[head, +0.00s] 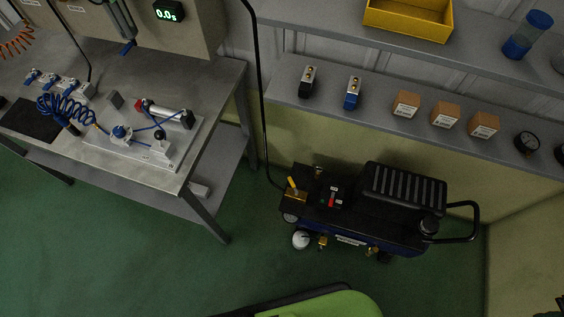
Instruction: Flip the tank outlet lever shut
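The compressor (352,230) stands on the green floor right of the bench, with a dark blue tank, a ribbed black motor cover and a black handle at its right end. A small yellow lever (291,183) sticks up, tilted, from a brass valve (297,197) at the left end of the compressor's top. A thin black hose comes down to this end from above. A black box with a red switch (331,201) sits just right of the valve. My gripper is not in view.
A metal bench (216,101) at left bears a pneumatic board with blue tubing. A grey shelf (385,116) runs above and behind the compressor, holding several small boxes and fittings. A yellow bin (408,22) is on the upper shelf. Open floor (130,260) lies in front.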

